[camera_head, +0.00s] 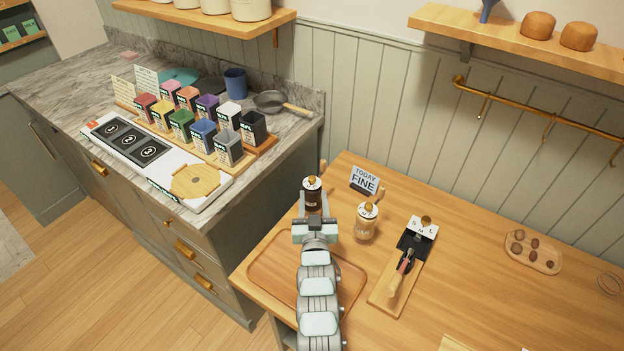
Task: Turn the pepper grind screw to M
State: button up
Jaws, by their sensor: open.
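A dark mill (312,197) with a gold knob and a white top stands on the wooden table, left of a pale mill (366,222) with a similar top. I cannot read which one is pepper. My gripper (314,207) is open at the dark mill, with a finger showing along its left side; whether it touches is hidden. A white card (421,227) with S, M and L carries a gold knob (426,220) on a black stand to the right. The knob's exact setting is too small to read.
A sign (365,181) reading "TODAY FINE" stands behind the mills. A wooden tray (262,262) lies under my arm. A board (385,301) holds a wooden-handled tool (402,270). A small dish (533,252) is at right. The grey counter with colored boxes (182,123) is at left.

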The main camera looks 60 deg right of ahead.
aim_at(313, 182)
jog(key=x, duration=0.6)
jog(key=shift+w+d+b, duration=0.2)
jog(key=shift+d+b, duration=0.15)
jog(key=shift+w+d, duration=0.3)
jog(key=shift+d, duration=0.2)
grip_shut()
